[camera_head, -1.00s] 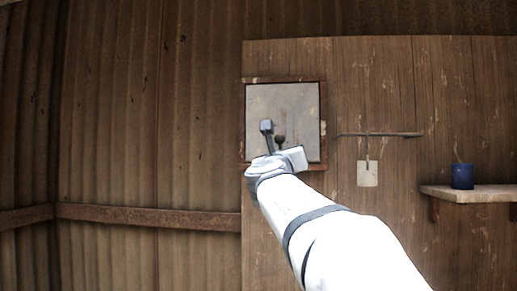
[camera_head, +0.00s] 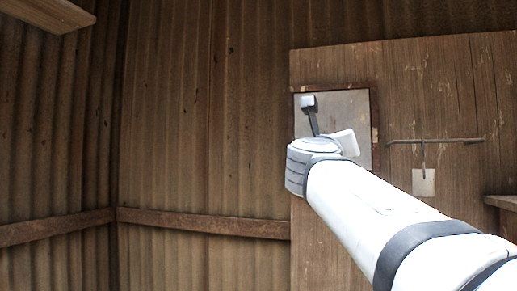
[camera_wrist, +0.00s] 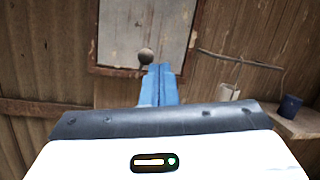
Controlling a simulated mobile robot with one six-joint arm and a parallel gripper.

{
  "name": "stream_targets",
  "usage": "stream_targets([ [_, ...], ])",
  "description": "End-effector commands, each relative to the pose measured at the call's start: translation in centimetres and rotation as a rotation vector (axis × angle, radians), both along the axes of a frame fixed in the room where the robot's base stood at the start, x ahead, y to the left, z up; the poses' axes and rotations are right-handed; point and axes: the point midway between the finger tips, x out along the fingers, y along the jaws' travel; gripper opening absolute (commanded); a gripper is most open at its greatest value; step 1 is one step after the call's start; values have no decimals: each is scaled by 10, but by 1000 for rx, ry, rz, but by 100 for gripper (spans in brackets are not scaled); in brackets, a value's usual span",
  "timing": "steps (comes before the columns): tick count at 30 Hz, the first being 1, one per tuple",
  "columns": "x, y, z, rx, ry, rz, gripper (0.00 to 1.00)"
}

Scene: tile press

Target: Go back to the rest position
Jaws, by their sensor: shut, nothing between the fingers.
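My gripper (camera_wrist: 161,70) shows in the wrist view as two blue fingers pressed together, with nothing between them. Behind the fingertips is a pale metal panel (camera_wrist: 160,25) in a rusty frame; the panel also shows in the head view (camera_head: 350,112). In the head view my white arm reaches from the lower right up to the panel.
A bar with a hanging pale tag (camera_head: 424,182) is fixed on the wooden board right of the panel. A wooden shelf (camera_wrist: 302,124) with a blue mug (camera_wrist: 290,107) is further right. Corrugated wall (camera_head: 200,120) with a rusty rail (camera_head: 200,222) fills the left. A beam (camera_head: 50,12) juts in at top left.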

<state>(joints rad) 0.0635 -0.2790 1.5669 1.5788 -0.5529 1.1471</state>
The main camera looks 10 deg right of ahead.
Motion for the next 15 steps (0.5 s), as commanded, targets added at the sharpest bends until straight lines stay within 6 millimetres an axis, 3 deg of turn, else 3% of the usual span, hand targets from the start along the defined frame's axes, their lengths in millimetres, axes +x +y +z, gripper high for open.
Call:
stream_targets([
  [6,1,1,-1,-8,5,2,0],
  [10,8,17,-12,-161,85,47,0],
  [13,19,49,-40,-436,233,132,0],
  [15,25,78,-76,-689,368,221,0],
])
